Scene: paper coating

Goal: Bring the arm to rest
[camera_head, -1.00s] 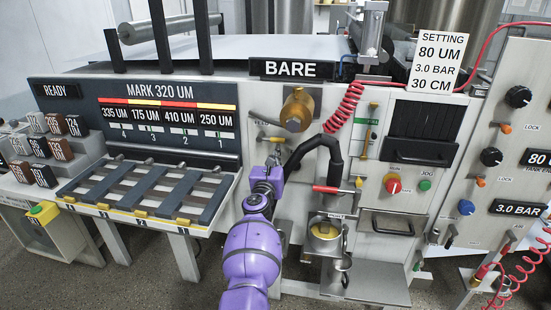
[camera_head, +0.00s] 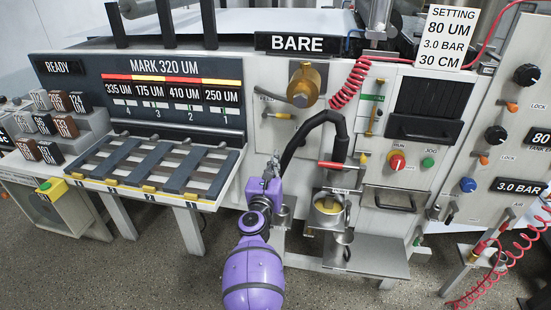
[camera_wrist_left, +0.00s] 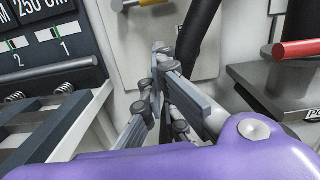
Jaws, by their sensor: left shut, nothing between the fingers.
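My left gripper (camera_head: 273,163) is shut and empty at the end of the purple arm, in the lower middle of the head view. It is in front of the white machine panel, left of the black curved hose (camera_head: 308,128) and right of the slatted rack. In the left wrist view the gripper (camera_wrist_left: 160,50) points at the panel, its grey fingers together with nothing between them. The black hose (camera_wrist_left: 197,30) passes close to the right of the fingertips there. I cannot tell if they touch. My right gripper is not in view.
The slatted rack (camera_head: 150,163) juts out at left. A metal cup (camera_head: 327,207) with yellowish content stands on a holder at right, below a red handle (camera_head: 341,165). A grey shelf (camera_head: 375,258) sticks out lower right. A red coiled hose (camera_head: 347,88) hangs above. Floor is open at lower left.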

